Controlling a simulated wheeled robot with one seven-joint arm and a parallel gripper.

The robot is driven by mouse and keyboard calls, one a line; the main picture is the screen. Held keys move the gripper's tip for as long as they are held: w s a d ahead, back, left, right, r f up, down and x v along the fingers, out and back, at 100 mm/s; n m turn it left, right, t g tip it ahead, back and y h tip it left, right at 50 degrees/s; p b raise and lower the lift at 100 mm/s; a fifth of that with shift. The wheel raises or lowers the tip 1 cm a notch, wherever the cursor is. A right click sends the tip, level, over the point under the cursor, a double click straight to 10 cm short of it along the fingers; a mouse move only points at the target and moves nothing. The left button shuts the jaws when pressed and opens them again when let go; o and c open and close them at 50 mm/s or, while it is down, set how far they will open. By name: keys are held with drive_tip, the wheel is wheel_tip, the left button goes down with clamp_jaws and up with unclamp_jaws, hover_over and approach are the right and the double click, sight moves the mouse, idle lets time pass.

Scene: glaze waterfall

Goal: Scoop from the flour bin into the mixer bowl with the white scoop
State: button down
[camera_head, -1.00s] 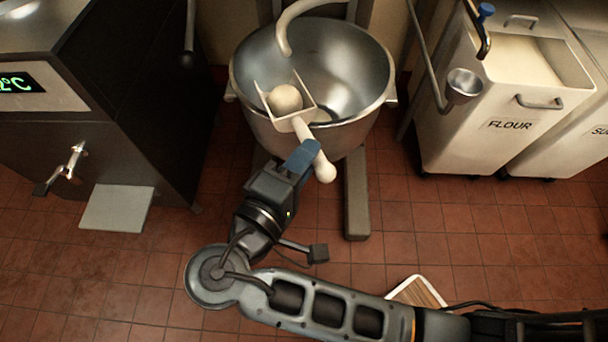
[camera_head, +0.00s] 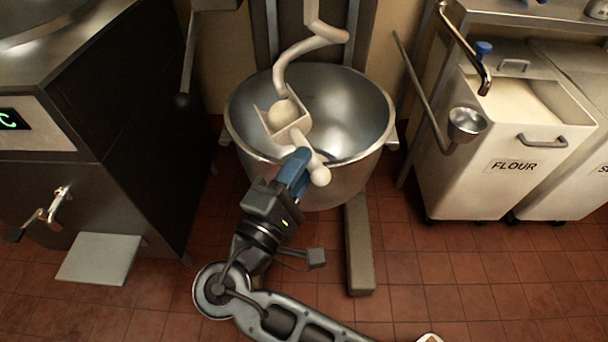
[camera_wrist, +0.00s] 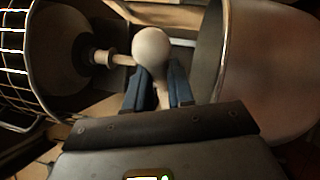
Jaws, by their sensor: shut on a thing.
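The white scoop (camera_head: 268,121) is over the front left part of the steel mixer bowl (camera_head: 343,172), with a rounded mound of flour (camera_head: 283,113) in it. My gripper (camera_head: 296,165) is shut on the scoop's handle, just in front of the bowl's rim. In the wrist view the blue fingers (camera_wrist: 158,88) close around the handle, and its round knob end (camera_wrist: 151,46) shows. The flour bin (camera_head: 515,165), a white bin labelled FLOUR, stands open at the right with pale flour inside. The bowl shows no clear flour in its visible inside.
The mixer's curved hook (camera_head: 290,62) hangs over the bowl, close behind the scoop. A small steel cup (camera_head: 467,122) on a bar stands between bowl and bin. A dark machine (camera_head: 120,130) is at the left. The tiled floor in front is mostly clear.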

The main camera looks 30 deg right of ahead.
wheel_tip(320, 180, down, 3)
drive_tip(key=n+t+b, duration=0.1)
drive_tip(key=n+t, duration=0.5)
drive_tip(key=n, duration=0.1)
drive_tip(key=n+t+y+b, duration=0.1)
drive_tip(key=n+t, duration=0.6)
drive_tip(key=n, duration=0.1)
drive_tip(key=shift+r+y, duration=0.1)
drive_tip(key=shift+y, duration=0.2)
drive_tip(key=shift+r, duration=0.1)
